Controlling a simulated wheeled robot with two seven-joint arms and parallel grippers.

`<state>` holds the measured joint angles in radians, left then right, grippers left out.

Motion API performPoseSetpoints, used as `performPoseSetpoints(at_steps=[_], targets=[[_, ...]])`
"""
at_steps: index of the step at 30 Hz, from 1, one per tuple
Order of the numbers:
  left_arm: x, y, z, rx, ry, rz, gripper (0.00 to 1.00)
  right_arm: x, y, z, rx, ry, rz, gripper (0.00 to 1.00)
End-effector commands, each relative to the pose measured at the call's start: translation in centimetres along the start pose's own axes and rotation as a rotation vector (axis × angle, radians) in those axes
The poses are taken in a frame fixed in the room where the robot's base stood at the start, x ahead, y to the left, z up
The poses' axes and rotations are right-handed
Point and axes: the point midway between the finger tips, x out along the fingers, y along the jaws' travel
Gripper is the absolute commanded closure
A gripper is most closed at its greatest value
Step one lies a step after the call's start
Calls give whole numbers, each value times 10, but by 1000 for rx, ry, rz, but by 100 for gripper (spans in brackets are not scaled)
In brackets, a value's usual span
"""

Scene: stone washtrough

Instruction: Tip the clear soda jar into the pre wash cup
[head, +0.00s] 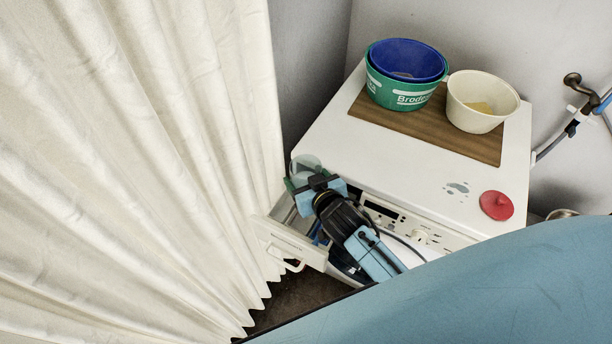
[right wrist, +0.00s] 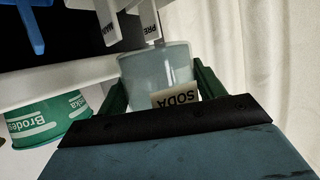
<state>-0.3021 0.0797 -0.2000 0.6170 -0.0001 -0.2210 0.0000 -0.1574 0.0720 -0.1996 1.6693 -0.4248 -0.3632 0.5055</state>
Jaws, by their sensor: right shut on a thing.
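My right gripper (head: 312,182) is shut on the clear soda jar (head: 304,163), above the front left corner of the washing machine. In the right wrist view the jar (right wrist: 155,66) sits between the green fingers of the gripper (right wrist: 160,85). Its white SODA label (right wrist: 175,99) reads upside down in that picture. I cannot tell the jar's tilt or how much is in it. The open drawer (head: 290,240) is partly hidden by my right arm. White drawer parts marked PRE (right wrist: 152,27) show beyond the jar; the inside of the pre wash cup is hidden. My left gripper is out of view.
The washing machine (head: 440,180) carries a brown board (head: 430,130) with a green tub (head: 400,97), a blue bowl (head: 407,58) and a cream tub (head: 480,101). A red disc (head: 496,205) lies at its front right. A cream curtain (head: 130,160) hangs close on the left.

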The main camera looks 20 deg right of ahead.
Motion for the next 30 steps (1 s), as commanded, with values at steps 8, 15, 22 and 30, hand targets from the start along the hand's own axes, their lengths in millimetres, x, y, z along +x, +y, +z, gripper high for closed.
performPoseSetpoints(at_steps=[8, 15, 22, 30], targets=[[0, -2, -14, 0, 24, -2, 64, 0, 0, -1, 0, 2, 0, 60], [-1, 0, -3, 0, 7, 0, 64, 0, 0, -2, -5, 1, 2, 60], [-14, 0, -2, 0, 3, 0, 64, -4, 3, -6, -94, -24, 40, 60], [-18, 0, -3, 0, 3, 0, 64, -4, 6, -6, -165, -42, 67, 60]])
